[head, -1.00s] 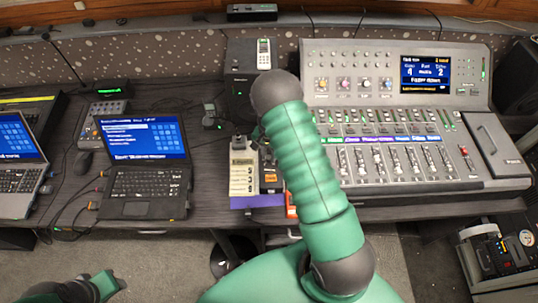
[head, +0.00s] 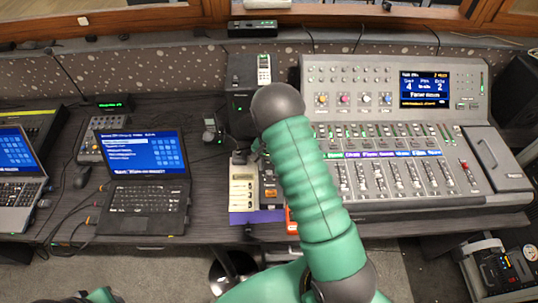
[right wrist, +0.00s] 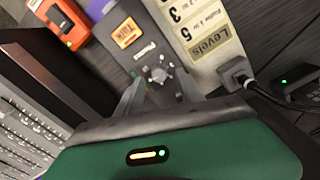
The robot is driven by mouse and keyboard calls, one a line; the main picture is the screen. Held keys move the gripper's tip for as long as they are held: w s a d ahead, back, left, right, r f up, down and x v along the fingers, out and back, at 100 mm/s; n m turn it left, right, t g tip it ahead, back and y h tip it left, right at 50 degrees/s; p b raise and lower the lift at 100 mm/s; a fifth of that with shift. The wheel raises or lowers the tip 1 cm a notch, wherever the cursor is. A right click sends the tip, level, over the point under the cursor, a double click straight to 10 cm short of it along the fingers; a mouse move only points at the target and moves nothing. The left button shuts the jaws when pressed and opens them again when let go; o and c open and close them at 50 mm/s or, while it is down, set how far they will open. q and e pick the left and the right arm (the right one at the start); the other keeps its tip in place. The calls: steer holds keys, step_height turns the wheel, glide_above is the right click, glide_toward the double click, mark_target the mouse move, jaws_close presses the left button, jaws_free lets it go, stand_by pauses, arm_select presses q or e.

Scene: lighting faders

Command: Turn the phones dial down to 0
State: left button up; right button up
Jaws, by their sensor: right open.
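An orange Talk button (right wrist: 127,33) sits on the same box. The box also shows in the head view (head: 270,191), partly behind my right arm. My right gripper (right wrist: 160,88) is open, its fingers on either side of the knob; contact cannot be told. In the head view my forearm mostly hides it. My left gripper (head: 78,298) is barely in view at the bottom left edge.
A cream Levels strip (head: 242,190) stands left of the box, with a plugged cable (right wrist: 238,74) near it. An orange device (right wrist: 65,22) lies on the other side. The fader console (head: 395,185) is right, a laptop (head: 145,195) left.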

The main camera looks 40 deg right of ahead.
mark_target(269, 171)
step_height(269, 171, up, 15)
steer(key=shift+f+b, duration=0.15)
steer(key=shift+b, duration=0.3)
steer(key=shift+w, duration=0.1)
steer(key=shift+c, duration=0.2)
